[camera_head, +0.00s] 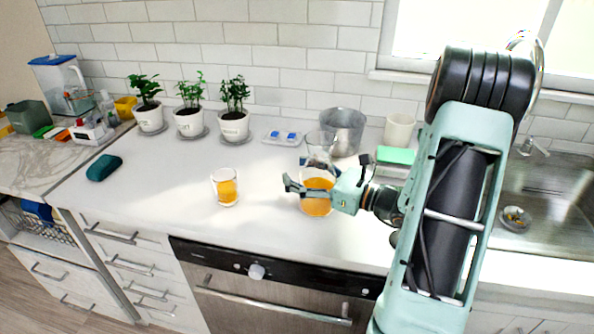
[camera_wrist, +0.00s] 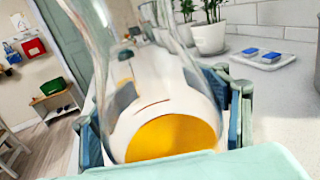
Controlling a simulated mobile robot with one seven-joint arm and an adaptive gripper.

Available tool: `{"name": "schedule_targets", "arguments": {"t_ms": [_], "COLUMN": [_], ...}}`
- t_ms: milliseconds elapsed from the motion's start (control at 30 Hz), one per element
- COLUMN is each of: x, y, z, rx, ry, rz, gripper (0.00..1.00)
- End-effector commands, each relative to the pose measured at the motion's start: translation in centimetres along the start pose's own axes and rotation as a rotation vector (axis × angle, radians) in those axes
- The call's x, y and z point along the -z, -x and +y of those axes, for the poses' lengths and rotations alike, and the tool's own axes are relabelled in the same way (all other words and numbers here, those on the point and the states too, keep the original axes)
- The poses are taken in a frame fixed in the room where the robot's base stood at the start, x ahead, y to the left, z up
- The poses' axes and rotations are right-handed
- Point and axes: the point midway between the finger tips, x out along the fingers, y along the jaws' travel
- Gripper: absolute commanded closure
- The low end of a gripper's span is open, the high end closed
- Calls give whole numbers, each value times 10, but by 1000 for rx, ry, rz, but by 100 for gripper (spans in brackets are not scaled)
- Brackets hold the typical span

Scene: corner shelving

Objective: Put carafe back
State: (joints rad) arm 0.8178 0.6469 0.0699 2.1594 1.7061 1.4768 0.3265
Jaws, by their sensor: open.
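The glass carafe (camera_head: 317,205) stands upright on the white counter, with orange liquid in its lower part and a clear narrower neck above. My gripper (camera_head: 300,187) is at the carafe, with its fingers around the body just above or at the liquid. In the wrist view the carafe (camera_wrist: 172,138) fills the middle, between the two fingers of my gripper (camera_wrist: 160,125). The fingers are open; I cannot tell whether either one touches the glass. A glass mug (camera_head: 226,188) with orange liquid stands on the counter to the left of the carafe.
Three potted plants (camera_head: 190,120) line the back wall. A small tray with blue items (camera_head: 285,137), a metal pot (camera_head: 343,131) and a white canister (camera_head: 398,130) stand behind the carafe. A green sponge (camera_head: 395,156) lies to the right, before the sink (camera_head: 545,185). The counter's left front is mostly clear.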

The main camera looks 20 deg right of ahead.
Motion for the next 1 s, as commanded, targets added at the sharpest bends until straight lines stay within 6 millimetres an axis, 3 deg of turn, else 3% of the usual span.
{"name": "schedule_targets", "arguments": {"t_ms": [300,800,1000], "x": [-4,-2,-3], "y": [2,99,118], "z": [0,-1,0], "rx": [1,3,1], "ry": [1,0,0], "rz": [0,0,0], "gripper": [35,35,35]}}
